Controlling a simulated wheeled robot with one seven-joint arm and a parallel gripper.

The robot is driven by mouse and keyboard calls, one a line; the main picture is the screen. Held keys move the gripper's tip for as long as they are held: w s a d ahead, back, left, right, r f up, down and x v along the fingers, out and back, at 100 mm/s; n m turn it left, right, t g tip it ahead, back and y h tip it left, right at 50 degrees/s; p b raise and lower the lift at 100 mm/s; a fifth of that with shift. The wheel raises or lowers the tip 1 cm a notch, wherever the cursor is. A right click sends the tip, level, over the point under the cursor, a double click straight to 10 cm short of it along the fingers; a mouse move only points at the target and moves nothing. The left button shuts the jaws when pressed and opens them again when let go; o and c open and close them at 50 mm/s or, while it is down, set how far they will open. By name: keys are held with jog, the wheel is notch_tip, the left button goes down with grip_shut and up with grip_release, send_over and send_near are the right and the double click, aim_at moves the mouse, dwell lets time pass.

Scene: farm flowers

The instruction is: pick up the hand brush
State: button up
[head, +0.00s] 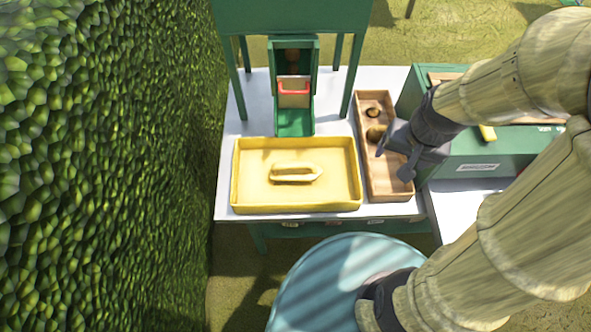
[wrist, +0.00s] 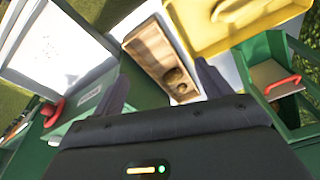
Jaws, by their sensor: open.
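No hand brush is clear to me; two small brown things lie in a narrow wooden tray (head: 388,186), and either could be it. The nearer brown thing (head: 376,133) is just beyond my gripper, and the farther one (head: 373,112) is smaller. My gripper (head: 392,162) is open and empty, above the near part of the tray. In the wrist view the tray (wrist: 143,52) shows between my fingers, with the brown things (wrist: 177,80) near its end. My gripper hides part of the tray in the head view.
A yellow tray (head: 240,180) with a pale handle-shaped thing (head: 295,173) stands left of the wooden tray. Behind it is a green bin (head: 294,122) with a red handle (head: 295,91). A green box (head: 485,152) stands right. A hedge (head: 100,170) walls the left.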

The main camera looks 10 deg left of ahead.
jog(key=w+a+f+m+g+y, duration=0.2)
jog(key=w+a+f+m, duration=0.15)
jog(key=a+m, duration=0.3)
jog(key=m+g+y+p, duration=0.1)
jog(key=m+g+y, duration=0.1)
jog(key=m, duration=0.5)
send_near(296, 163)
jog(key=s+v, duration=0.1)
jog(key=v, duration=0.3)
jog(key=shift+w+d+r, duration=0.1)
jog(key=shift+w+r, duration=0.2)
jog(key=shift+w, duration=0.05)
jog(key=x, duration=1.2)
jog(key=shift+w+f+b, duration=0.15)
jog(key=shift+b, duration=0.25)
jog(key=shift+x, duration=2.65)
